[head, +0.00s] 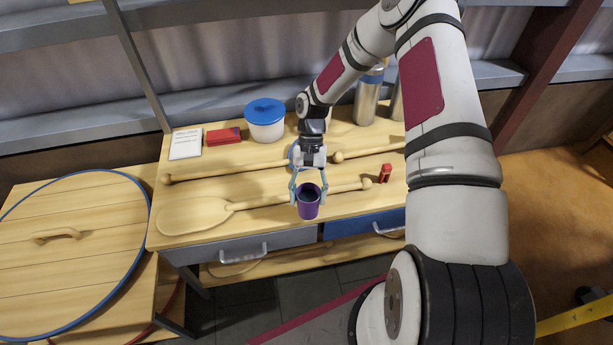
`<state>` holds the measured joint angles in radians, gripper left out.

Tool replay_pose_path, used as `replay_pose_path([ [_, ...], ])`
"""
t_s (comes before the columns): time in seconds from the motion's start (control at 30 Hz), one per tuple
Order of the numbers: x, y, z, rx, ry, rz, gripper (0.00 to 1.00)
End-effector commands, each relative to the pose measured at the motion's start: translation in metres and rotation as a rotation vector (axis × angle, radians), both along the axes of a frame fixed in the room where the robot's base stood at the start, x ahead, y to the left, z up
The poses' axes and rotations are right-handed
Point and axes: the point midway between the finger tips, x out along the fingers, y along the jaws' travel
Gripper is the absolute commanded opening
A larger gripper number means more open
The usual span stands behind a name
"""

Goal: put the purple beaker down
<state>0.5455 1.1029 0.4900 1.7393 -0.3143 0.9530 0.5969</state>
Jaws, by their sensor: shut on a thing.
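The purple beaker (308,208) is a small open cup with a dark inside. It is upright at the front edge of the wooden bench top, in front of the wooden paddle. My gripper (308,192) is shut on the beaker, with one light-blue finger on each side of its rim. I cannot tell whether the beaker's base touches the bench or hangs a little above it. The bench top (200,240) shows bare wood at the front left.
Wooden paddles (200,213) lie across the bench. A small red object (385,173) stands to the right. A blue-lidded tub (265,121), a red box (223,137), a white card (186,144) and a metal flask (367,98) stand at the back. A round wooden lid (75,260) is at left.

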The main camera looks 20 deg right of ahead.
Motion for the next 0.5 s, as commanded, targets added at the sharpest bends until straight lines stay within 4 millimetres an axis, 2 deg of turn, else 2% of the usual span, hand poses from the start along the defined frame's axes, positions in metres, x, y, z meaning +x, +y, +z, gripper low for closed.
replay_pose_path([
  [0.5,-0.003,-0.065,-0.013,0.004,0.003,-0.904,0.14],
])
